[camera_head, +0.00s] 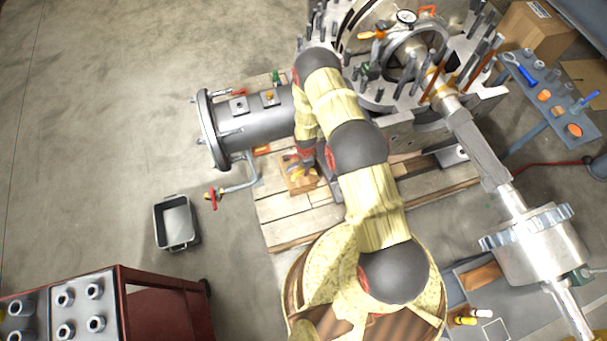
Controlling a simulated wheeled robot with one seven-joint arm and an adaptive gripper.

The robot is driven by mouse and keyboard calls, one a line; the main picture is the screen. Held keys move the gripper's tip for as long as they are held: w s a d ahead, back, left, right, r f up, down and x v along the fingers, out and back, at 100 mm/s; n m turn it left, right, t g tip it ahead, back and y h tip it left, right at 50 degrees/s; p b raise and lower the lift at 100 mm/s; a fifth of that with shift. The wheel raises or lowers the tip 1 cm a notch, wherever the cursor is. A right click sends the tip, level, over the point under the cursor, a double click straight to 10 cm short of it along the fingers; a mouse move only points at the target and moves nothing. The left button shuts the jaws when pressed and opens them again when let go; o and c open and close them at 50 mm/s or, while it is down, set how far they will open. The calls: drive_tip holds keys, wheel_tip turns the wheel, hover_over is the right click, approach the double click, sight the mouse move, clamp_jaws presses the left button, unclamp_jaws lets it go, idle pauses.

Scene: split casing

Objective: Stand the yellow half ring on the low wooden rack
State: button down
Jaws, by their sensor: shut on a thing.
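The low wooden rack (301,185) is a small brown block on the pallet, right under the gripper. The half ring is at the rack's top; I cannot tell whether it touches the rack or how upright it stands.
A grey flanged cylinder (255,117) lies left of the gripper, with a pipe and red-handled valve (213,196) below it. The large split casing (400,125) with upright studs stands to the right. The pallet's front boards (290,232) are bare.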

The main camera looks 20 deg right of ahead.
drive_tip(key=shift+w+a+f, duration=0.1)
drive_tip(key=shift+a+f, duration=0.05)
drive_tip(key=shift+f, duration=0.15)
wheel_tip(320, 180, down, 4)
drive_tip(key=shift+w+a+r+b, duration=0.1)
drive_tip(key=shift+a+r+b, duration=0.1)
drive_tip(key=shift+b, duration=0.85)
drive_tip(key=shift+r, duration=0.1)
drive_tip(key=c, duration=2.2)
unclamp_jaws()
drive_tip(key=shift+f, duration=0.2)
drive_tip(key=shift+c, duration=0.2)
drive_tip(key=o, duration=0.5)
drive_tip(key=shift+r, duration=0.1)
drive_tip(key=shift+r, duration=0.1)
